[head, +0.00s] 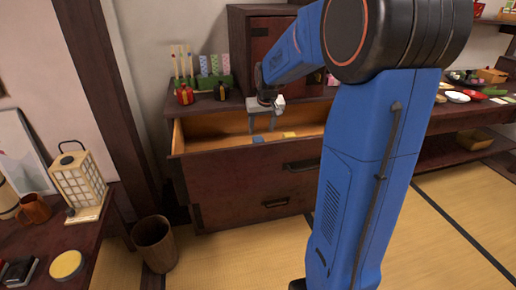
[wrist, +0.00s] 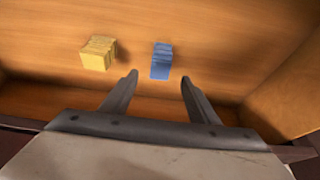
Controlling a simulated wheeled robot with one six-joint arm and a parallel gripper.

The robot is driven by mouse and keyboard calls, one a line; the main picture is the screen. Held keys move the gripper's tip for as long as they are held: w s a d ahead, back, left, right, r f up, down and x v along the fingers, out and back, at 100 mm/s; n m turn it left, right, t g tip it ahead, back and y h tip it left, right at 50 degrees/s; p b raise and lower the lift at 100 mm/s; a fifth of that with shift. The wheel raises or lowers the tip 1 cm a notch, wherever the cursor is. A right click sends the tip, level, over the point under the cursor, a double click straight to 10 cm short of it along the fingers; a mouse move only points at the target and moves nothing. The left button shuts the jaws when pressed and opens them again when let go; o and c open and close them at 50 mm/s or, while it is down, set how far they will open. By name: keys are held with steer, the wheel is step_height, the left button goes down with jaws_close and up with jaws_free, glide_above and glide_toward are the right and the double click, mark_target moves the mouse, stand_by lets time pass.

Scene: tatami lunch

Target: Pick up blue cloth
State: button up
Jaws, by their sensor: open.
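The blue cloth (wrist: 161,61) is a small folded block on the wooden floor of an open drawer in the wrist view. It also shows as a small blue patch inside the drawer in the head view (head: 258,140). My gripper (wrist: 158,82) is open and empty. Its two fingers point into the drawer, and in the wrist view the cloth appears just beyond the gap between the fingertips. In the head view my gripper (head: 262,131) reaches down into the drawer from above.
A yellow folded cloth (wrist: 98,53) lies left of the blue one. The drawer (head: 235,160) has raised walls, and its right part is hidden behind my arm. Small goods (head: 184,95) stand on the cabinet top behind it. A wooden bin (head: 155,244) stands on the floor.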

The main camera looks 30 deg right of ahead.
mark_target(259, 139)
steer(key=x, duration=1)
steer(key=shift+w+f, duration=0.3)
steer(key=shift+w, duration=0.05)
steer(key=c, duration=1.2)
step_height(259, 139, up, 10)
steer(key=shift+r, duration=0.1)
steer(key=o, duration=0.5)
steer(key=c, duration=0.3)
steer(key=shift+a, duration=0.1)
